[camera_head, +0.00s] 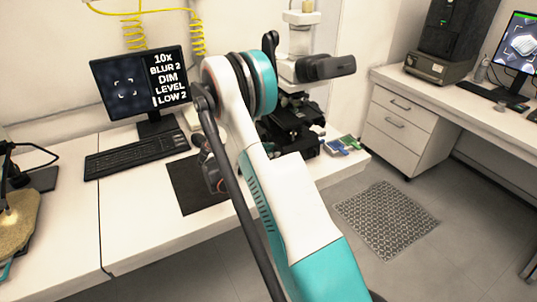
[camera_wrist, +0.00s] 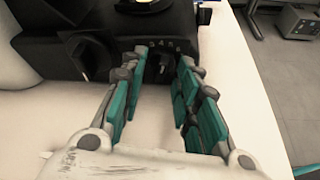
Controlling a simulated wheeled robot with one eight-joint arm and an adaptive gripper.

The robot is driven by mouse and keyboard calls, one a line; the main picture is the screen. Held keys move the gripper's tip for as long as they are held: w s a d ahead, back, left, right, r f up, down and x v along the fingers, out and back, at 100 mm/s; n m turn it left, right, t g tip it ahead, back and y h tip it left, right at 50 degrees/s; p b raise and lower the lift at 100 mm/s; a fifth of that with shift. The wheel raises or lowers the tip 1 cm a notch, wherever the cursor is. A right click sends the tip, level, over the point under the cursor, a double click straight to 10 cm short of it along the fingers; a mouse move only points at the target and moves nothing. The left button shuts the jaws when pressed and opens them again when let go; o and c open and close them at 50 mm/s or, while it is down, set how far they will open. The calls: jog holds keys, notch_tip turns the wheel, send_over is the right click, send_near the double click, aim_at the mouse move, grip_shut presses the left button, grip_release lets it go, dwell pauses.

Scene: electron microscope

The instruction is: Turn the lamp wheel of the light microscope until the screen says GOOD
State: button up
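The light microscope (camera_head: 318,68) stands on the white bench, partly hidden behind my arm. The screen (camera_head: 140,80) reads "10x BLUR 2 DIM LEVEL LOW 2". In the wrist view, my gripper (camera_wrist: 160,66) is open in front of the black microscope base (camera_wrist: 50,45). Its two teal-padded fingers stand either side of a small dark knob (camera_wrist: 166,60), which seems to be the lamp wheel, with small pale marks above it. I cannot tell whether either finger touches it. My gripper is not clearly visible in the head view.
A larger dark knob (camera_wrist: 88,60) sits left of the fingers on the microscope. A keyboard (camera_head: 137,155) and dark mat (camera_head: 192,188) lie on the bench. Small coloured items (camera_head: 345,144) lie near the bench's right end. The floor beyond has a patterned mat (camera_head: 386,220).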

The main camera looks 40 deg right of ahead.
grip_shut()
jog(key=m+t+h, duration=0.1)
jog(key=m, duration=0.2)
jog(key=shift+s+t, duration=0.15)
jog(key=shift+t, duration=0.25)
grip_release()
jog(key=shift+a, duration=0.1)
jog(key=v, duration=1.2)
jog(key=shift+f, duration=0.15)
